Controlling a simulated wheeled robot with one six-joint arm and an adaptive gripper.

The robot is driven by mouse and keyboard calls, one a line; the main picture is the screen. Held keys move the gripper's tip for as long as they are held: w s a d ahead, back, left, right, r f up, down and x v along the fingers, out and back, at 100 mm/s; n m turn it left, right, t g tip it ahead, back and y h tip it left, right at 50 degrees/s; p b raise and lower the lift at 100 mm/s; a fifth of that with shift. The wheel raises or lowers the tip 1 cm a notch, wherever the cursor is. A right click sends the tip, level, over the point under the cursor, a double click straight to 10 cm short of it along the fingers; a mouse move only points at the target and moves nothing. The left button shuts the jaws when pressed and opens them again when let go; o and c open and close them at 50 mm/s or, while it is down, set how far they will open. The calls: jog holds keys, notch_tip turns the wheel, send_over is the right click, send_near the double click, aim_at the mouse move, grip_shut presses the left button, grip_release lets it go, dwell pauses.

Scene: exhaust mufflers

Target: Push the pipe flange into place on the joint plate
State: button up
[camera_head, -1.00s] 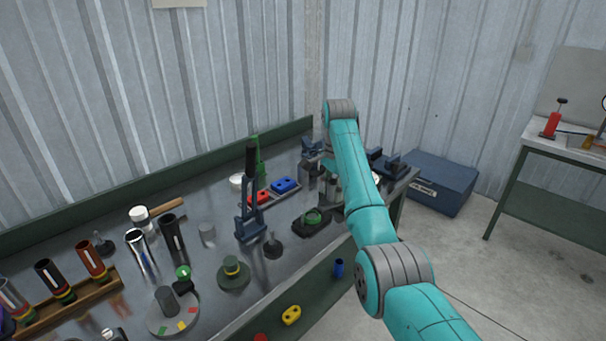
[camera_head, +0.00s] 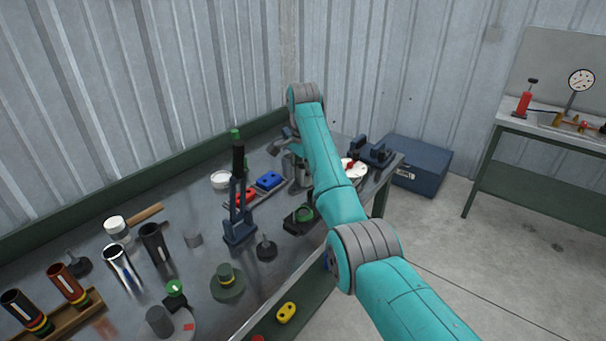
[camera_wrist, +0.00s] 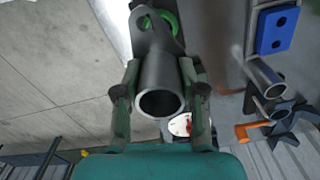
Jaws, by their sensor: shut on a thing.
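In the wrist view my gripper (camera_wrist: 160,78) is shut on a grey metal pipe flange (camera_wrist: 160,60). The flange's open tube end faces the camera and its flat plate lies beyond the fingers. A green ring (camera_wrist: 172,20) shows beside and behind that plate; whether they touch is unclear. In the head view my gripper and the held flange are mostly hidden behind my teal arm, over the bench's far right part. A dark block with a green ring (camera_head: 304,213) sits near the bench's front edge. I cannot tell which part is the joint plate.
Red (camera_head: 245,197) and blue (camera_head: 269,181) two-hole plates lie left of my arm. A white disc with red (camera_head: 354,168) and a dark blue vise (camera_head: 370,151) are right of the arm. Tubes and stands crowd the left.

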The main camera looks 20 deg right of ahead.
jog(key=shift+f, duration=3.05)
jog(key=shift+f, duration=2)
jog(key=o, duration=1.1)
jog(key=shift+o, duration=0.2)
